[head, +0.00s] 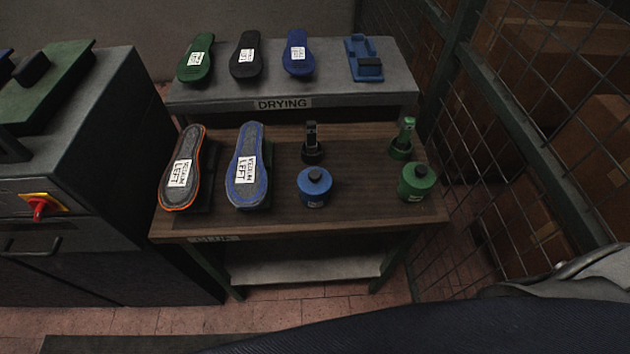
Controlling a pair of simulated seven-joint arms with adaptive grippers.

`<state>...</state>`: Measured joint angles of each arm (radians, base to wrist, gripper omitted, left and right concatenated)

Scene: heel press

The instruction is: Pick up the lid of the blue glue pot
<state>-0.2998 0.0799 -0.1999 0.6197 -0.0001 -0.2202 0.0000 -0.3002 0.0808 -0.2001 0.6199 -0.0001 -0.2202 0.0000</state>
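The blue glue pot (315,196) stands upright on the wooden bench top, right of the middle. Its lid (315,174) sits on top of the pot, with a dark round knob in the centre. A small white label shows low on the pot's front. Neither of my grippers is visible in the head view, so nothing is seen touching the pot or its lid.
A green glue pot (416,186) stands to the right. A black holder (312,151) is close behind the blue pot, and a green holder (403,143) behind the green one. Labelled soles (246,190) lie left. A grey DRYING shelf (350,95) rises behind; wire mesh (490,150) is right.

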